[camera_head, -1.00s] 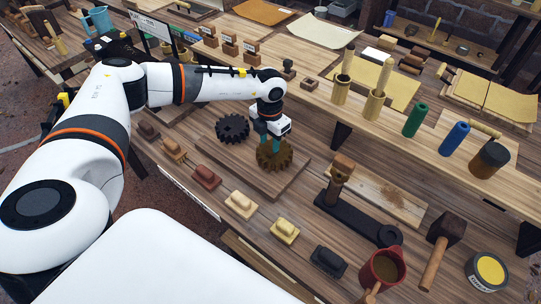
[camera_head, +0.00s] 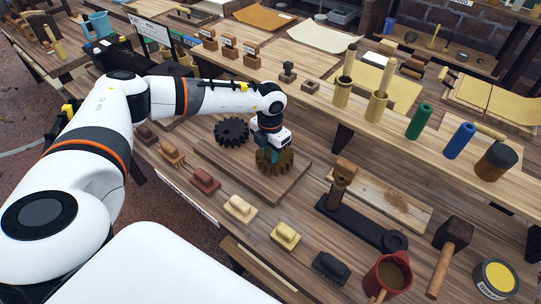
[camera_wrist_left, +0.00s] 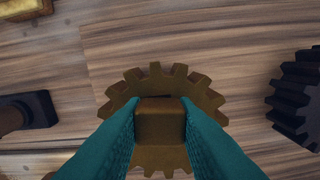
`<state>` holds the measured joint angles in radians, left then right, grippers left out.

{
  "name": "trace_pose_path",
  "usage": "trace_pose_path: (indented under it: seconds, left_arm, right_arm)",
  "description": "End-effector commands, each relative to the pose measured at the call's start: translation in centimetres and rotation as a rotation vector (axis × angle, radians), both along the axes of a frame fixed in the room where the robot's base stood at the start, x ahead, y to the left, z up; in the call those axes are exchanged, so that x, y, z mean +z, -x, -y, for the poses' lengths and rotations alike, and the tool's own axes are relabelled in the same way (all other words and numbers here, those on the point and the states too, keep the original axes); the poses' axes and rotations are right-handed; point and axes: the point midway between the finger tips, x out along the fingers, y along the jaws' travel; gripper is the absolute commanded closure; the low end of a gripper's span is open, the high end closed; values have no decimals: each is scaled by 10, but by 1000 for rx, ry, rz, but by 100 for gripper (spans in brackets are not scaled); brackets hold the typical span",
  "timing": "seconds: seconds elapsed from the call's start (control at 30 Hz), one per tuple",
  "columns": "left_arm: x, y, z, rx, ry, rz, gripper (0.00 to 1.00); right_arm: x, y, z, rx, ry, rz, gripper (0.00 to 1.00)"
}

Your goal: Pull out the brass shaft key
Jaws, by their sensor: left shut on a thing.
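The brass shaft key (camera_wrist_left: 160,124) shows in the left wrist view as a brown-gold block between my teal fingers. My left gripper (camera_wrist_left: 160,103) is shut on it, one finger on each side. The brass gear (camera_wrist_left: 209,100) lies behind the block, its toothed rim showing around it. Whether the key is still seated in the gear cannot be told. In the head view my left gripper (camera_head: 269,158) is low over the brass gear (camera_head: 280,165), and its fingers hide much of the contact. My right gripper is not in view.
A dark gear (camera_head: 232,131) sits beside the brass one on a wooden board (camera_head: 240,170). A black stand with a wooden post (camera_head: 341,180), a mallet (camera_head: 453,240) and a red mug (camera_head: 388,275) are to the right. Coloured blocks line the front.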

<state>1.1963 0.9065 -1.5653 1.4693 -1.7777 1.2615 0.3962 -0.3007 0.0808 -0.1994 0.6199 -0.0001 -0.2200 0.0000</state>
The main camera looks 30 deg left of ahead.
Motion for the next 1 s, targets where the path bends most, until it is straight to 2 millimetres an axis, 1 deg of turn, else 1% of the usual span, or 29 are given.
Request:
trace_pose_path:
  seconds: [0.27, 0.7, 1.0]
  left_arm:
    - [2, 0, 0, 0, 0, 0, 100]
    - [11, 0, 0, 0, 0, 0, 100]
    - [12, 0, 0, 0, 0, 0, 100]
  right_arm:
    - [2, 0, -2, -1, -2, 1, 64]
    - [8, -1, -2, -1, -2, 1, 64]
    - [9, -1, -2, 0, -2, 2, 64]
